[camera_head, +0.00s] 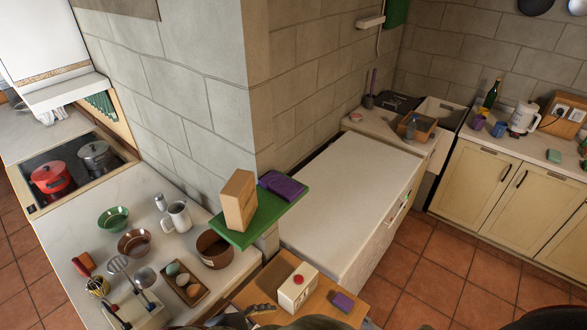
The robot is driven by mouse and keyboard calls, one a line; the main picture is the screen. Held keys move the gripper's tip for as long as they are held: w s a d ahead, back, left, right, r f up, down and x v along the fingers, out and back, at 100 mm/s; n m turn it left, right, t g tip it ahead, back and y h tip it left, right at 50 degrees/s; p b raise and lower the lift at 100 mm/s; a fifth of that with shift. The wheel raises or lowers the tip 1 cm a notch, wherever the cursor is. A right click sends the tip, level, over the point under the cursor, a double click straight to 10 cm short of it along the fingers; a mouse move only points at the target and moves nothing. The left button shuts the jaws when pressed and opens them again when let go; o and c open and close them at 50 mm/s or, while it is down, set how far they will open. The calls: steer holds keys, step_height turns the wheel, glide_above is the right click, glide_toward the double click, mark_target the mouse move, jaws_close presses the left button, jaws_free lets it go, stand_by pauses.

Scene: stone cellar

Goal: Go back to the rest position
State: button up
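The task names no object. Dark parts of my own body show along the bottom edge of the head view. A small dark jointed part (262,309) there, beside the white box with a red button (297,288), looks like part of my gripper. Its fingertips are not clear, and I cannot see whether it is open or holds anything.
A wooden board (330,313) lies close in front, with a purple item (342,302) on it. A green shelf (270,222) juts from the wall corner, bearing a wooden block (239,201). A cluttered counter (75,240) is left. Tiled floor (440,275) is open at right.

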steer(key=d+f+m+y+b, duration=0.1)
steer(key=d+m+y+b, duration=0.1)
steer(key=d+m+b, duration=0.6)
steer(key=w+d+f+m+y+b, duration=0.1)
steer(key=d+f+m+y+b, duration=0.1)
steer(key=d+m+b, duration=0.6)
steer(key=d+m+y, duration=0.1)
steer(key=d+m, duration=0.3)
steer(key=d, duration=0.3)
steer(key=shift+w+d+y+b, duration=0.3)
